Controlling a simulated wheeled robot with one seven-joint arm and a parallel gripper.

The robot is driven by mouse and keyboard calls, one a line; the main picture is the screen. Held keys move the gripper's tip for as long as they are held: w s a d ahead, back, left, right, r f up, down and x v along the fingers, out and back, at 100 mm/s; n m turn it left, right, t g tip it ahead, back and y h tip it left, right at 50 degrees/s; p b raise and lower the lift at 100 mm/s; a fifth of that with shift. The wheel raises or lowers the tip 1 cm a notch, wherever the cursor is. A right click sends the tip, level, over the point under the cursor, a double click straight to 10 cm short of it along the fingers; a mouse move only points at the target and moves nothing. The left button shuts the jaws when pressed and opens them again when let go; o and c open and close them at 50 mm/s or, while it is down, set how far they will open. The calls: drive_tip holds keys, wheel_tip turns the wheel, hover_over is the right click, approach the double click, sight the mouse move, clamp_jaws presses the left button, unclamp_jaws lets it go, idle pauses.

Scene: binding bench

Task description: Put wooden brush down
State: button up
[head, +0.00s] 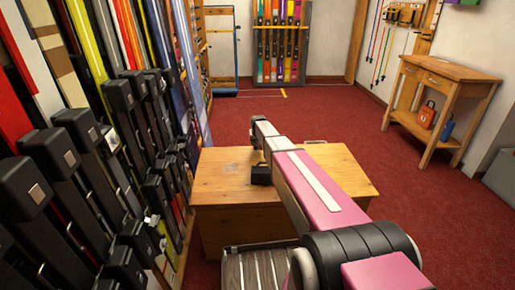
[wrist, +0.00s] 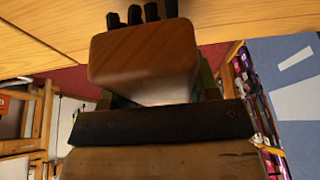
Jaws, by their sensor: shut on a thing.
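The wooden brush (wrist: 145,62) shows large in the wrist view as a rounded brown wood block, with several black tufts at its top edge towards the wooden bench top. My gripper (wrist: 158,99) is shut on it; the fingers are mostly hidden behind the block and a dark bar. In the head view my arm reaches over the low wooden bench (head: 225,192). A small dark shape (head: 261,174) shows at the arm's end, over the bench top; I cannot tell which part of it is brush. Contact between brush and bench is unclear.
The bench top's left part is clear. A rack of skis and bindings (head: 95,150) stands close along the left. A wooden side table (head: 452,75) with a red item (head: 427,114) and a blue item (head: 446,130) on its shelf stands at right. Red carpet (head: 345,122) is open between.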

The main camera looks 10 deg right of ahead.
drive_tip(key=shift+f, duration=1.6)
drive_tip(key=shift+f, duration=0.2)
drive_tip(key=o, duration=0.9)
drive_tip(key=shift+f, duration=0.1)
drive_tip(key=shift+a+f, duration=0.1)
drive_tip(key=shift+a, duration=0.05)
drive_tip(key=shift+r, duration=0.3)
drive_tip(key=v, duration=1.2)
drive_tip(key=shift+r, duration=0.15)
